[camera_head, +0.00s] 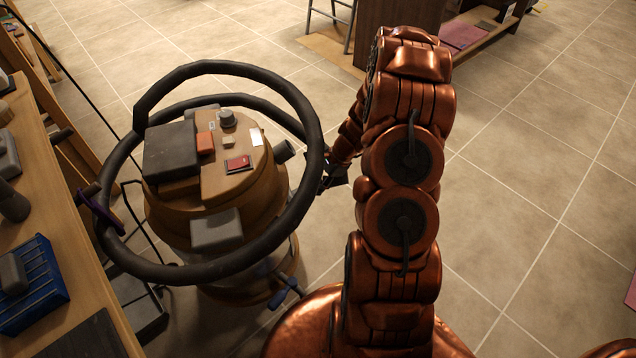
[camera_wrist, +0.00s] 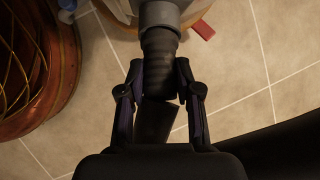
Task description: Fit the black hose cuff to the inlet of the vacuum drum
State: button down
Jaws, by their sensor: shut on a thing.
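The vacuum drum (camera_head: 165,215) stands on the tiled floor, with a brown top carrying dark and grey boxes and a red switch. The black hose (camera_head: 310,110) loops loosely around its top. My gripper (camera_head: 335,176) is low at the drum's right side, partly hidden by my arm. In the wrist view, my gripper (camera_wrist: 160,78) is shut on the black hose cuff (camera_wrist: 159,48), which is ribbed. The cuff's far end meets the grey inlet collar (camera_wrist: 160,14) and looks in line with it. I cannot tell how deep it sits. A dark hose piece (camera_wrist: 155,122) shows behind the fingers.
A wooden bench (camera_head: 62,195) on the left holds a blue tray (camera_head: 38,290) and tools. A purple hook (camera_head: 101,212) at its edge touches the hose loop. A dark cabinet (camera_head: 400,18) and a stool (camera_head: 333,18) stand behind.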

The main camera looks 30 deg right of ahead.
jog(key=c, duration=0.7)
grip_release()
jog(key=shift+a, duration=0.1)
jog(key=v, duration=1.2)
